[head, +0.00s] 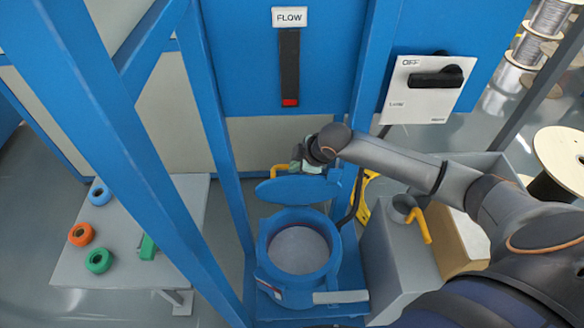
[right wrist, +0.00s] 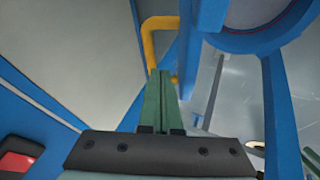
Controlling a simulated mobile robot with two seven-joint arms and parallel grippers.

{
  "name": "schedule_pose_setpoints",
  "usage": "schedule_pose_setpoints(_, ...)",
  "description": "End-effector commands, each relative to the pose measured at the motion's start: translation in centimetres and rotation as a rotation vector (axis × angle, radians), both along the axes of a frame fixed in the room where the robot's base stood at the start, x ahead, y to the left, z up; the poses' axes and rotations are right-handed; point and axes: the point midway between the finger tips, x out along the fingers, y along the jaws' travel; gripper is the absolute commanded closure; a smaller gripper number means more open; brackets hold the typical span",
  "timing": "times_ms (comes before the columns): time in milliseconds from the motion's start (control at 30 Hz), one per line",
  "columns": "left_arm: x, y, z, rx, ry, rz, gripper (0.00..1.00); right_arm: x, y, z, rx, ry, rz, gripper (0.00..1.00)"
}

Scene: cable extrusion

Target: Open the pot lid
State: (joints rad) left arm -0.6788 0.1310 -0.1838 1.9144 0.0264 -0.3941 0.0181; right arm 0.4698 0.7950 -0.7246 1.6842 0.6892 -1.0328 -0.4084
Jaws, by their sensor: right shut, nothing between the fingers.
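The pot (head: 298,276) is a blue round vessel with a wide rim and a grey inside. Its blue lid (head: 298,189) stands raised at the back of the rim, so the pot's mouth is uncovered. A yellow handle (head: 279,170) sits at the lid's upper left. My right gripper (head: 297,163) is at the lid's top edge, just right of the handle. In the right wrist view its green fingers (right wrist: 160,92) are together and empty, beside the yellow handle (right wrist: 149,40). Whether they touch it I cannot tell. My left gripper is not in view.
Blue frame posts (head: 212,120) stand left of and behind the pot. A grey box with a yellow lever (head: 420,226) is close on the right. A low table (head: 130,250) with coloured rings stands at the left. A FLOW gauge (head: 289,68) is on the panel above.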

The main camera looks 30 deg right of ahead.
Motion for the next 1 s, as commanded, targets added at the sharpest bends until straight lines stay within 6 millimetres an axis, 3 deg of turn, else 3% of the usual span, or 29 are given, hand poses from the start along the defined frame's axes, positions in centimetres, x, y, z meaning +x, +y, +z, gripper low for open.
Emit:
schedule_pose_setpoints(233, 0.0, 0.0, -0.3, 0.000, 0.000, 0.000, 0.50, 1.1, 0.3, -1.8, 0.001, -0.001, 0.000, 1.00)
schedule_pose_setpoints(667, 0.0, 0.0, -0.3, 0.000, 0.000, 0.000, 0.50, 1.4, 0.2, -1.9, 0.000, -0.001, 0.001, 1.00)
schedule_pose_setpoints(1000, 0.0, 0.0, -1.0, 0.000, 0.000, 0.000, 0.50, 5.5, -1.7, -1.9, -0.001, -0.003, -0.003, 1.00)
